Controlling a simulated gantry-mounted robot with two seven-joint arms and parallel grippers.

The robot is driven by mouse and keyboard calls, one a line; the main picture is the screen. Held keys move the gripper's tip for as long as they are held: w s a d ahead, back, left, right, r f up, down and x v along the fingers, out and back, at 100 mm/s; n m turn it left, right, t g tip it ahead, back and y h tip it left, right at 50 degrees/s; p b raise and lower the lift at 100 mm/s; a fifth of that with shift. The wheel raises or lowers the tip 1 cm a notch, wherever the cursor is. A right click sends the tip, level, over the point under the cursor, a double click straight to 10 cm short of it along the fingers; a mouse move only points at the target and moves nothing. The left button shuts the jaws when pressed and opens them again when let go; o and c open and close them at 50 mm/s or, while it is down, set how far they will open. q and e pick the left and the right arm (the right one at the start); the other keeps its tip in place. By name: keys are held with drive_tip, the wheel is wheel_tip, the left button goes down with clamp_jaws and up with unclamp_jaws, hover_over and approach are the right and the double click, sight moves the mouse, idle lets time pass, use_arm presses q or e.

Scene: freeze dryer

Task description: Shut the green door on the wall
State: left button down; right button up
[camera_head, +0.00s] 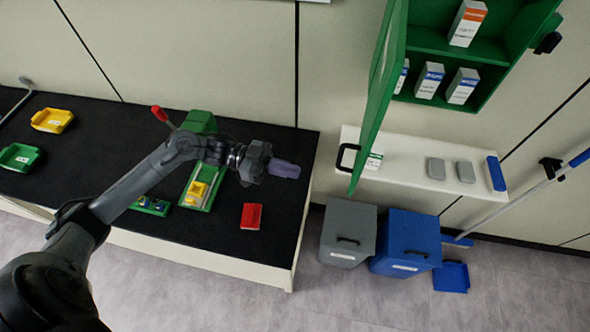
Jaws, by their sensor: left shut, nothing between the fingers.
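The green door (377,95) belongs to a green wall cabinet (497,57) at the upper right. It stands open, swung out from the cabinet's left side, with a black handle (347,158) at its lower free edge. White boxes stand on the cabinet shelves, one with an orange label (467,22). My left gripper (296,170) is shut and empty, over the right end of the black bench, to the left of the door handle and apart from it. My right gripper is not in view.
A white wall shelf (405,172) with grey blocks sits below the door. A grey bin (347,232) and a blue bin (407,241) stand under it. The black bench (100,130) holds trays, a red item (251,216) and a green device with a red-tipped lever (160,114).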

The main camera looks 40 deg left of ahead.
use_arm(q)
drive_tip(key=p+x, duration=0.3)
drive_tip(key=x, duration=0.8)
drive_tip(key=shift+d, duration=0.35)
drive_tip(key=shift+w+d, duration=0.1)
drive_tip(key=shift+w, duration=0.05)
